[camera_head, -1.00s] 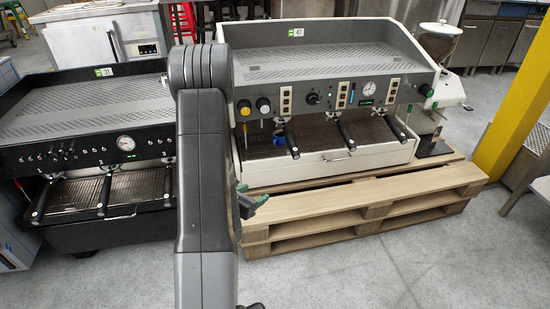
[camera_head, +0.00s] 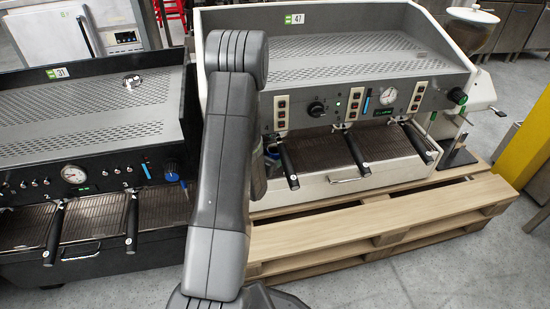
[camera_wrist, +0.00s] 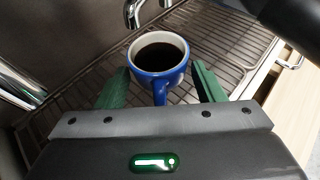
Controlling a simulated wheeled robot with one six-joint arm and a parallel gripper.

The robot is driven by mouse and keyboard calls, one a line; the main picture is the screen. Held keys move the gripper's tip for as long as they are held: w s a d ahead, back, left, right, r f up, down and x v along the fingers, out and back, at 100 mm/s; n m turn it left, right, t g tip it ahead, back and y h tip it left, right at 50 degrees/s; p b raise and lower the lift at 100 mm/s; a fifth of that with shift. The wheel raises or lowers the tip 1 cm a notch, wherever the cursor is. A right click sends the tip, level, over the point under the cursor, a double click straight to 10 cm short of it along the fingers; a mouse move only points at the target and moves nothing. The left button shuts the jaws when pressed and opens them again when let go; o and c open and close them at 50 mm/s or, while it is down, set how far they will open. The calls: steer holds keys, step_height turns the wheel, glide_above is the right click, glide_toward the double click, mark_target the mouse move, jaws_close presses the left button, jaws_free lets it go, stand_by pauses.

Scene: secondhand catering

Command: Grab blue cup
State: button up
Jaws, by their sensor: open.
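The blue cup (camera_wrist: 160,82) stands upright on the slatted drip tray (camera_wrist: 90,102) in the wrist view. It has a white inside and dark liquid in it, and its handle points toward my gripper. My gripper (camera_wrist: 163,88) is open, with one green finger on each side of the handle and near side of the cup. I cannot tell whether a finger touches it. In the head view a small bit of the blue cup (camera_head: 272,155) shows beside my arm, under the white coffee machine (camera_head: 340,90). My arm hides my gripper there.
Chrome spouts (camera_wrist: 22,90) hang left of and behind the cup, and a dark handle (camera_wrist: 290,22) is at upper right. A black coffee machine (camera_head: 90,130) stands at left. A wooden pallet (camera_head: 400,222) lies under the white machine.

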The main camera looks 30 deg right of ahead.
steer(key=c, duration=1.1)
steer(key=shift+r, duration=0.15)
steer(key=shift+s+a+r+p, duration=0.35)
steer(key=shift+a+r+p, duration=0.15)
steer(key=shift+a+r, duration=0.2)
steer(key=shift+d+r+p+v, duration=0.15)
steer(key=shift+p+v, duration=0.3)
steer(key=shift+v, duration=1.85)
steer(key=shift+r+p+v, duration=0.25)
steer(key=shift+p+v, duration=0.2)
steer(key=shift+v, duration=1.85)
steer(key=shift+d+r+p+v, duration=0.15)
steer(key=shift+p+v, duration=0.3)
steer(key=shift+v, duration=1.85)
steer(key=shift+a+r, duration=0.1)
